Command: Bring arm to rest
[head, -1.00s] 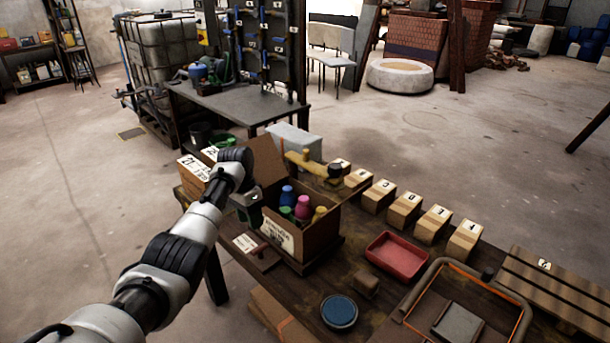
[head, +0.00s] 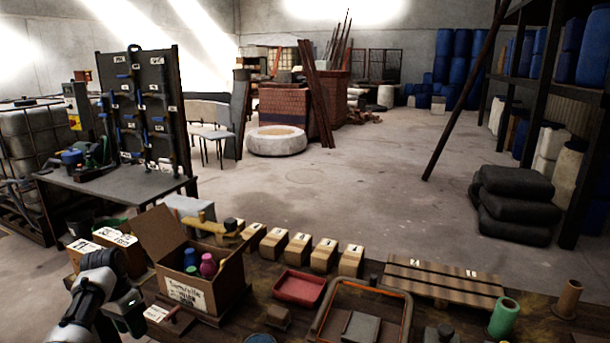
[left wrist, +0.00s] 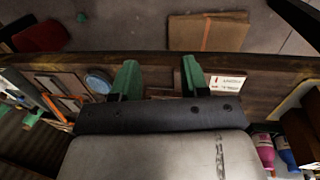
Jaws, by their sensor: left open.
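My left gripper (head: 128,312) is at the lower left of the head view, just left of the open cardboard box (head: 196,298). In the left wrist view its two green-tipped fingers (left wrist: 159,78) stand apart with nothing between them. The wooden bench edge and a white label card (left wrist: 228,84) lie beyond the fingers. The box holds several small bottles, among them a pink one (head: 208,266) and a blue one. Bottles also show at the lower right of the left wrist view (left wrist: 264,152). My right gripper is not in view.
A red tray (head: 299,288), a row of numbered wooden blocks (head: 299,247) and an orange-edged tray (head: 408,316) are on the bench. A slatted rack (head: 445,279) and a green cylinder (head: 504,318) stand at right. Open floor lies beyond the bench.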

